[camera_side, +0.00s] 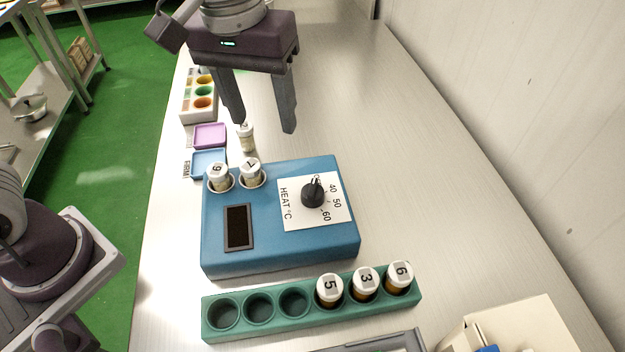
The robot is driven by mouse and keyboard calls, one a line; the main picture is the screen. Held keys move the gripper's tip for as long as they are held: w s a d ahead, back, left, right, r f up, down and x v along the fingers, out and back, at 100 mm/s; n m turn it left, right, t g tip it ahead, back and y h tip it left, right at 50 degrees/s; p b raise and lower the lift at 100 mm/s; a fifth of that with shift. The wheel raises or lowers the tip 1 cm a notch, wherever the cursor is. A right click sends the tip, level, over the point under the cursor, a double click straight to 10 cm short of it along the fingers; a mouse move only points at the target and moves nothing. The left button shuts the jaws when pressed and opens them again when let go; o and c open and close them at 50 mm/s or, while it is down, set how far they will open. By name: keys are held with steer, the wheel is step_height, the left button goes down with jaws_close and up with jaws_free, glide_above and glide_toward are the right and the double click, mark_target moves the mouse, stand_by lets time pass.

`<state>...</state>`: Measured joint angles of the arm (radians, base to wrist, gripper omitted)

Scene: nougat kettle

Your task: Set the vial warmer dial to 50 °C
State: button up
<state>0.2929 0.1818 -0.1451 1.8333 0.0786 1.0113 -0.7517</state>
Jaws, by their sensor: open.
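The vial warmer (275,251) is a blue box on the steel table, in the middle of the side view. Its black dial (312,194) sits on a white plate (287,218) marked HEAT °C, with 40, 50 and 60 readable around it. The dial's pointer faces the top of the picture, near a partly hidden mark before 40, and not at 50. Its display is dark. Two capped vials (250,172) stand in the warmer's wells. My gripper (263,122) is open and empty, above the table behind the warmer, apart from the dial.
A green rack (262,329) in front holds several capped vials at its right and has empty holes at left. A loose vial (247,137) stands behind the warmer, near purple (209,136) and blue (206,163) trays. Table right of the warmer is clear.

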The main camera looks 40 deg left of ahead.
steer(key=n+g, duration=0.1)
glide_above(313, 186)
step_height(313, 186, down, 6)
steer(key=shift+s+f, duration=0.1)
step_height(313, 186, down, 7)
steer(key=shift+r, duration=0.1)
jaws_close()
